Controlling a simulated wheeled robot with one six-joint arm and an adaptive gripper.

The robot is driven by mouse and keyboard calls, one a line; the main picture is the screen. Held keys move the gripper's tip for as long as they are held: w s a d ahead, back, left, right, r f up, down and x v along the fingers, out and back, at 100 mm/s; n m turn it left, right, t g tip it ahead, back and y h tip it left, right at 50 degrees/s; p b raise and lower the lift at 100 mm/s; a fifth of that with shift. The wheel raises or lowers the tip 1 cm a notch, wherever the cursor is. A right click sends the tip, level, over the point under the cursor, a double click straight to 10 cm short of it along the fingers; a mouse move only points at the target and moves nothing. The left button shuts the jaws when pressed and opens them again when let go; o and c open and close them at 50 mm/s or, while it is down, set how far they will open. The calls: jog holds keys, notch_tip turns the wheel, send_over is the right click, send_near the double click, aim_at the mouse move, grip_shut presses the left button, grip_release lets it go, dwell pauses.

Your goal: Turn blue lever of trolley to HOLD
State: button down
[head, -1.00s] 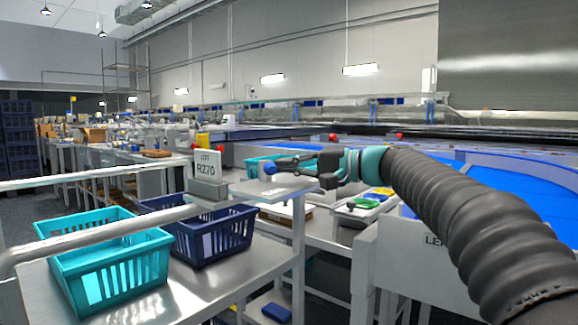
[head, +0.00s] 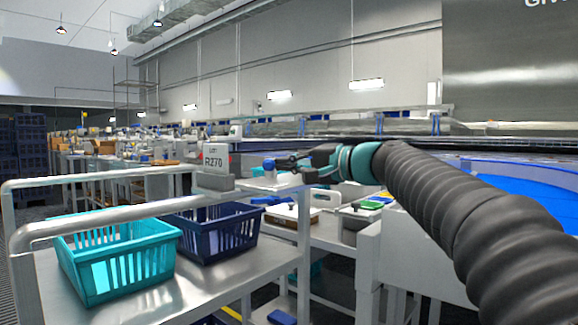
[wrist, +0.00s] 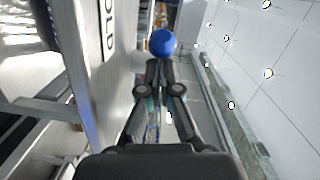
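The trolley's blue lever knob (head: 269,165) is a round ball by the grey ledge below the R270 sign. My gripper (head: 279,165) is right at the knob, coming from the right. In the wrist view the blue knob (wrist: 163,42) is just beyond the fingertips of my gripper (wrist: 155,66). The fingers are nearly together and look shut, with the ball ahead of them rather than clearly between them. Whether they touch it I cannot tell. The letters "OLD" show on the panel (wrist: 108,30) left of the knob. The lever's shaft is hidden.
A turquoise crate (head: 70,243) and a dark blue crate (head: 250,225) stand on the metal trolley top (head: 205,290). The R270 sign (head: 213,160) stands close to the left of the knob. A pale rail (head: 100,226) runs along the left.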

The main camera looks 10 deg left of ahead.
jog(key=shift+s+a, duration=0.2)
jog(key=shift+a, duration=0.05)
